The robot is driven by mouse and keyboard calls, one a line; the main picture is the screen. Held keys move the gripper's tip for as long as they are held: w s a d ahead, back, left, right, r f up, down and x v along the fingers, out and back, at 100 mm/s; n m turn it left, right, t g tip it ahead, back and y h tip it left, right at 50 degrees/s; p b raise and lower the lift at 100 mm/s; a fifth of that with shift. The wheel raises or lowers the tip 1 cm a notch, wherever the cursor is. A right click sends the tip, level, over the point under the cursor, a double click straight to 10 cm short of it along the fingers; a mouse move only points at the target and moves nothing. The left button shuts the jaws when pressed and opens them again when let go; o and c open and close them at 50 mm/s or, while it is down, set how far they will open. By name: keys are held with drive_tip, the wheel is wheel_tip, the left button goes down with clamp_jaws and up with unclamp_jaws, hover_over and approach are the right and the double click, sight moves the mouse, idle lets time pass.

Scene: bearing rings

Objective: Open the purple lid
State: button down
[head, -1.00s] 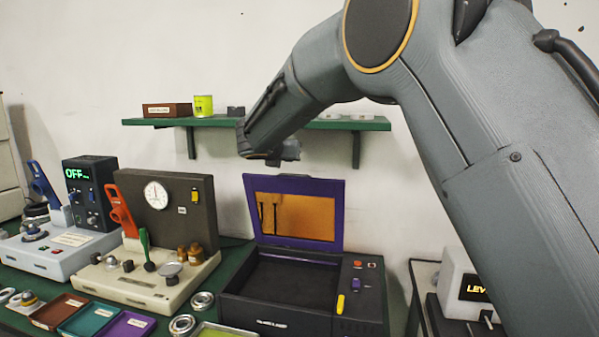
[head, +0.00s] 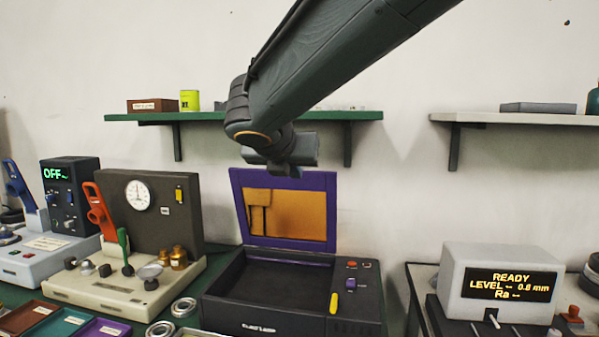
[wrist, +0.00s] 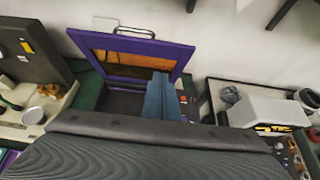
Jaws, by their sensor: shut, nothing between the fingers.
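The purple lid (head: 284,178) with an orange window stands raised, close to upright, at the back of a black box-shaped machine (head: 265,312). The machine's dark interior is exposed. The lid also shows in the wrist view (wrist: 118,40), with a dark handle on its top edge. My gripper (head: 287,172) is shut and empty. In the head view it appears at the lid's top edge. In the wrist view its fingers (wrist: 161,97) overlap the lid's lower right part. I cannot tell whether they touch it.
A beige device with a dial gauge (head: 138,196) stands left of the machine. A white unit with a lit display (head: 500,280) stands at the right. A green shelf (head: 340,116) is on the wall behind. Trays (head: 60,322) and metal rings (head: 184,307) lie in front.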

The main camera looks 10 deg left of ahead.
drive_tip(key=shift+w+d+f+p, duration=0.1)
drive_tip(key=shift+w+f+p, duration=0.3)
drive_tip(key=shift+w, duration=1.45)
drive_tip(key=shift+w+f+p, duration=0.25)
drive_tip(key=shift+w+f, duration=0.25)
drive_tip(key=shift+w, duration=1.3)
drive_tip(key=shift+w+d+f+p, duration=0.1)
drive_tip(key=shift+w+f+p, duration=0.3)
drive_tip(key=shift+w, duration=1.45)
drive_tip(key=shift+w, duration=0.1)
